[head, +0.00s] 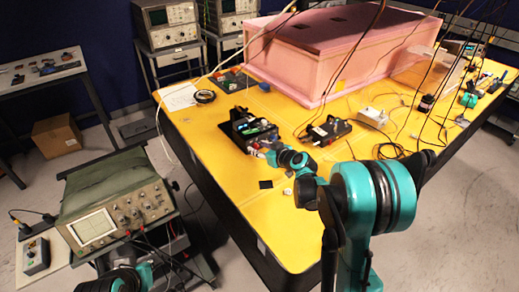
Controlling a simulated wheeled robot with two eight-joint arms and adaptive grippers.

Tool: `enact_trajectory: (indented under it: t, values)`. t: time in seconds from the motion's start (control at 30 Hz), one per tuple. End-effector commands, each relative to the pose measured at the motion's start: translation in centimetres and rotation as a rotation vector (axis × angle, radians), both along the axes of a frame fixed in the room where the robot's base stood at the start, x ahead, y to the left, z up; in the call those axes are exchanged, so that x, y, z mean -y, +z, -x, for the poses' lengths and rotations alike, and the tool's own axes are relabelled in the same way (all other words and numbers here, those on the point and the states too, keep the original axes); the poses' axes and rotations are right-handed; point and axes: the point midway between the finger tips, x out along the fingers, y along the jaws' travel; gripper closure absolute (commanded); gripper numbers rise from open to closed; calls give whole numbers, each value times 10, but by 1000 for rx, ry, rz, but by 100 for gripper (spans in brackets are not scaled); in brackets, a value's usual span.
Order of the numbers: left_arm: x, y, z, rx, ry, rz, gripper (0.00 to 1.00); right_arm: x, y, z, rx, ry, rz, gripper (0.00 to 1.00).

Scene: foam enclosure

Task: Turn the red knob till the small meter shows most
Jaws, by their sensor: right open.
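A black instrument box (248,130) with small lit displays sits on the yellow table, left of its middle. The red knob and the small meter's reading are too small to make out. My right arm reaches in from the bottom, and its gripper (262,150) is open at the near side of the box. I cannot tell whether its fingers touch the box or surround anything. A teal part of my left arm shows at the bottom left; its gripper is out of the picture.
A large pink foam enclosure (340,50) fills the back of the yellow table (210,175). Another black device (325,131) and a white box (372,117) stand to the right. Cables hang over the right side. An oscilloscope (115,207) stands at the lower left.

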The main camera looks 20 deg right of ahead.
Motion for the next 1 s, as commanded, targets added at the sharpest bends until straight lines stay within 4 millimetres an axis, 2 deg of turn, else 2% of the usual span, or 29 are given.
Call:
enact_trajectory:
  t: [0.1, 0.23, 0.27, 0.67, 1.0]
  values:
    - [0, 0, 0, 0, 0, 0, 100, 0, 0, 0, 0, 0, 0, 62]
    - [0, 0, 0, 0, 0, 0, 100, 0, 0, 0, 0, 0, 0, 96]
    - [0, 0, 0, 0, 0, 0, 100, 0, 0, 0, 0, 0, 0, 100]
    - [0, 0, 0, 0, 0, 0, 100, 1, 0, 0, -14, -1, -42, 100]
    - [0, -4, 0, 0, 0, 0, 100, 3, -1, -1, -92, -1, -252, 100]
